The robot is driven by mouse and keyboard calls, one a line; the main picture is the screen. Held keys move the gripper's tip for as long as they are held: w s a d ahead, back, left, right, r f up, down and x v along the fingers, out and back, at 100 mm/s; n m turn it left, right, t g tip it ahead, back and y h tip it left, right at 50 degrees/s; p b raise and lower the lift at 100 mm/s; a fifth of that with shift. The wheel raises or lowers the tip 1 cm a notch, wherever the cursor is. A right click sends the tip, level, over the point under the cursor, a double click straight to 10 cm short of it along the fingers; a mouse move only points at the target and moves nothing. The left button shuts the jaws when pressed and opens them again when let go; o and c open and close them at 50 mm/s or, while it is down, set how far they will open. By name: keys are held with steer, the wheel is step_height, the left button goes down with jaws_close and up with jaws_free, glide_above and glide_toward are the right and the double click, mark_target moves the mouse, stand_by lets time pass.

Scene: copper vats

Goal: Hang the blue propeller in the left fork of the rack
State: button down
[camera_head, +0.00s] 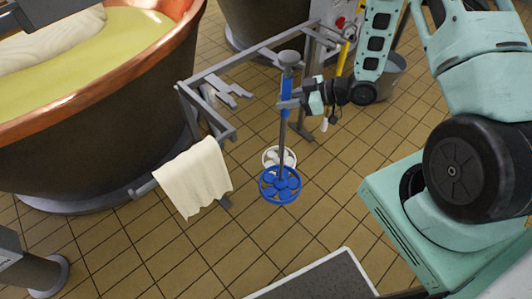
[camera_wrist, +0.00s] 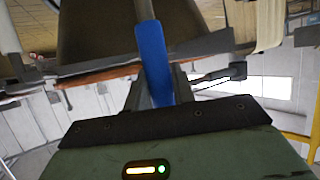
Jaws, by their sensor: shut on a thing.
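The blue propeller (camera_head: 281,186) has a blue ringed head at the bottom, a grey shaft and a blue grip sleeve. It hangs roughly upright from my gripper (camera_head: 291,103), which is shut on the blue sleeve. In the wrist view the blue sleeve (camera_wrist: 152,55) runs between the fingers of my gripper (camera_wrist: 157,88). The grey rack (camera_head: 248,53) stands behind and left of the propeller. Pale grey prongs (camera_head: 228,88) stick out from it, left of the shaft and apart from it. I cannot tell clearly which prongs form the left fork.
A white propeller head (camera_head: 272,155) shows just behind the blue one; its support is hidden. A cream cloth (camera_head: 196,177) drapes over a low rail at the rack's left. A copper vat (camera_head: 110,105) stands left. A grey bucket (camera_head: 392,75) stands right.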

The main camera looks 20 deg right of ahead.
steer(key=a+f+b, duration=0.3)
steer(key=f+b, duration=0.4)
steer(key=b, duration=0.7)
steer(key=s+a+f+m+b, duration=0.1)
steer(key=a+f+b, duration=0.3)
steer(key=b, duration=1)
step_height(320, 180, down, 3)
steer(key=shift+s+r+t, duration=0.1)
steer(key=shift+s+t, duration=0.1)
steer(key=shift+t, duration=0.2)
steer(key=shift+b, duration=0.3)
steer(key=w+a+f+b, duration=0.1)
steer(key=w+a, duration=0.1)
steer(key=w, duration=0.6)
steer(key=shift+w+a, duration=0.2)
steer(key=shift+a, duration=0.15)
steer(key=shift+s+d+r+p, duration=0.2)
steer(key=shift+s+p, duration=0.25)
steer(key=shift+s, duration=0.1)
steer(key=shift+w+a+f+p, duration=0.1)
steer(key=shift+w+a+p, duration=0.15)
steer(key=shift+w, duration=0.5)
steer(key=shift+w+a+r+p, duration=0.1)
steer(key=shift+w+a+p, duration=0.15)
steer(key=shift+w, duration=0.55)
steer(key=shift+w+a+f+p, duration=0.1)
steer(key=shift+w+a+p, duration=0.15)
steer(key=shift+w, duration=0.5)
stand_by(0.3)
